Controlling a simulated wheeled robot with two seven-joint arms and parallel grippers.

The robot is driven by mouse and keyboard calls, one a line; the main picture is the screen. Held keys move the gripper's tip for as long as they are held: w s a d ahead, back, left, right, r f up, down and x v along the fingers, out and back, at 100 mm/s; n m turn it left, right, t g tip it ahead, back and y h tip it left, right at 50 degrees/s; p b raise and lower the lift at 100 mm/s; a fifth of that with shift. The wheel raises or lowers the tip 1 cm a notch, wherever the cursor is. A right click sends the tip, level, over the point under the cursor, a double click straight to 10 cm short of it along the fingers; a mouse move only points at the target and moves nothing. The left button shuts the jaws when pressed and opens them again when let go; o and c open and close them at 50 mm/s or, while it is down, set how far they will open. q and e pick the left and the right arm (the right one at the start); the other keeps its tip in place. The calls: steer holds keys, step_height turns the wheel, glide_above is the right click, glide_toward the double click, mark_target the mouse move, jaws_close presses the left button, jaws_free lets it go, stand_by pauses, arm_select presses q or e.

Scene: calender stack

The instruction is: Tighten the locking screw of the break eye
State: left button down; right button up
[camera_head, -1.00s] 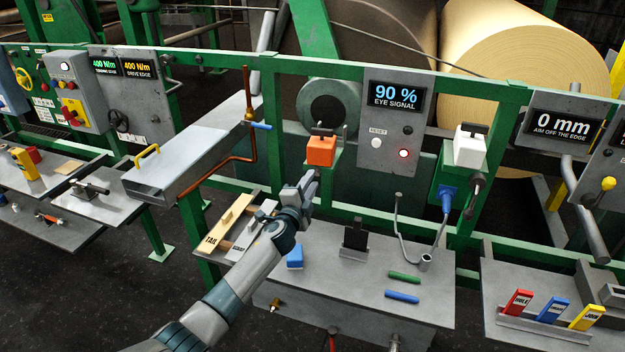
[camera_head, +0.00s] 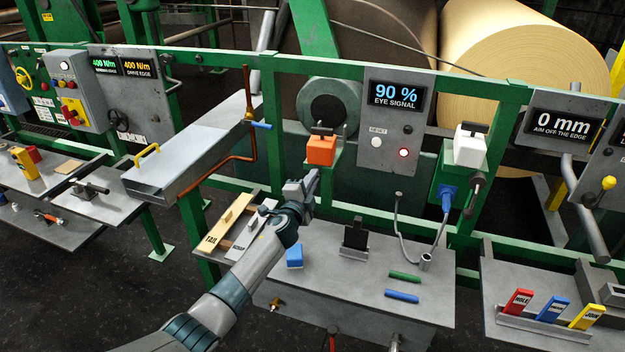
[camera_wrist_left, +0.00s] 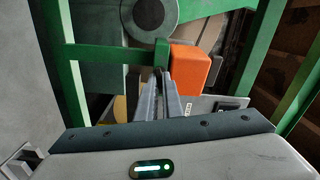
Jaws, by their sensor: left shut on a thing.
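The break eye is an orange block (camera_head: 321,150) with a dark top piece, mounted on a green bracket (camera_head: 338,148) below a grey roll end. In the left wrist view the orange block (camera_wrist_left: 192,68) stands just right of my fingertips. My left gripper (camera_head: 314,178) is just below the block, and its fingers (camera_wrist_left: 161,76) reach up to the green bracket. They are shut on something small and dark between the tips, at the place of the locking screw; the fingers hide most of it. My right gripper is not in view.
The eye signal panel (camera_head: 398,95) reads 90 % and has a lit red lamp. A white block (camera_head: 469,150) sits on the right bracket. Below is a grey bench (camera_head: 330,275) with blue and green sticks and a black holder. Green frame rails (camera_head: 272,140) surround the gripper.

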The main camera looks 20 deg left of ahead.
arm_select(q)
steer(key=shift+m, duration=0.4)
steer(key=shift+f+m+b, duration=0.1)
steer(key=shift+m+b, duration=0.2)
steer(key=shift+m, duration=3.3)
steer(key=c, duration=1.9)
jaws_free()
steer(key=shift+s, duration=0.15)
